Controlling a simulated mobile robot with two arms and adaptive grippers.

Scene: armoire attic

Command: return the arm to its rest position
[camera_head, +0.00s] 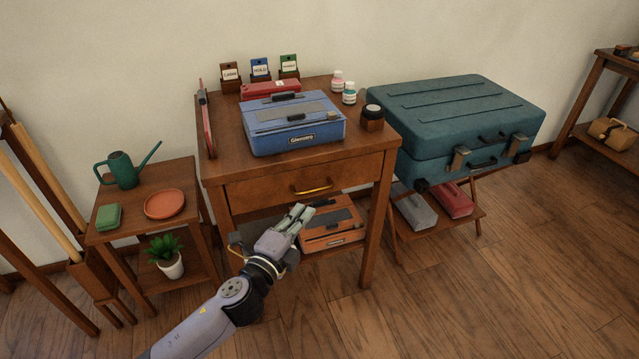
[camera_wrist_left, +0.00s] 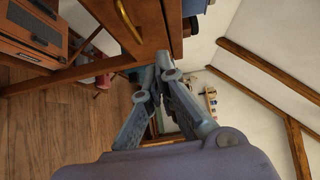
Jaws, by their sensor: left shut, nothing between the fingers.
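My left gripper (camera_head: 300,213) is shut and empty in the head view. It is in front of the wooden desk (camera_head: 225,160), below the drawer with the brass handle (camera_head: 312,187). In the wrist view the fingers of the left gripper (camera_wrist_left: 150,80) are together with nothing between them, and the drawer handle (camera_wrist_left: 128,20) is at the top. An orange case (camera_head: 331,225) on the desk's lower shelf is partly hidden behind the gripper. My right gripper is not in view.
A blue case (camera_head: 285,140), small bottles and card holders stand on the desk. A teal suitcase (camera_head: 450,110) rests on a stand at right. A side table (camera_head: 130,215) with a watering can (camera_head: 124,172) and a plant (camera_head: 168,256) is at left. Open floor (camera_head: 450,300) lies front right.

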